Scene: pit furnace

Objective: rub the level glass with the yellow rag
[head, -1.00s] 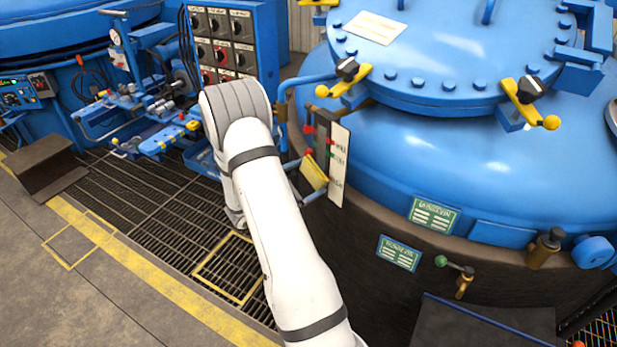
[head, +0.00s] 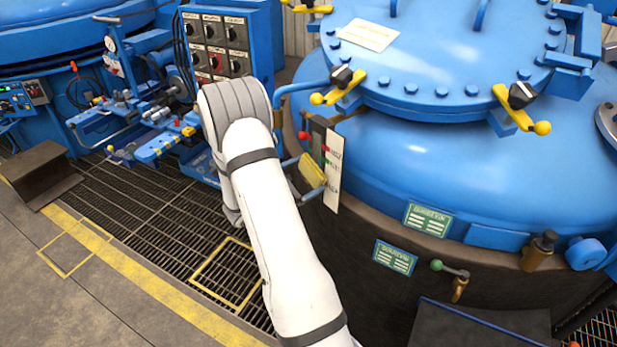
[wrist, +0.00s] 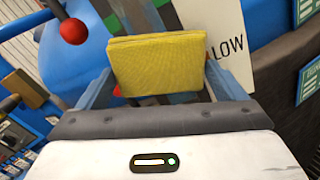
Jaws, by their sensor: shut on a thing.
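The yellow rag (wrist: 160,64) is a folded pad, held between the blue-grey fingers of my gripper (wrist: 165,85) in the wrist view. In the head view the rag (head: 312,170) shows at the end of my arm, in front of the level gauge. The level glass (wrist: 183,20) is a dark upright strip behind and above the rag, beside a white scale plate (head: 333,170) whose word LOW shows in the wrist view. The rag covers the lower part of the glass. Whether the rag touches the glass I cannot tell.
A red knob (wrist: 74,31) juts out left of the gauge in the wrist view. The blue furnace vessel (head: 440,150) stands to the right. A control box (head: 217,45) and blue pipework stand behind on the left. Floor grating (head: 150,215) lies open at the left.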

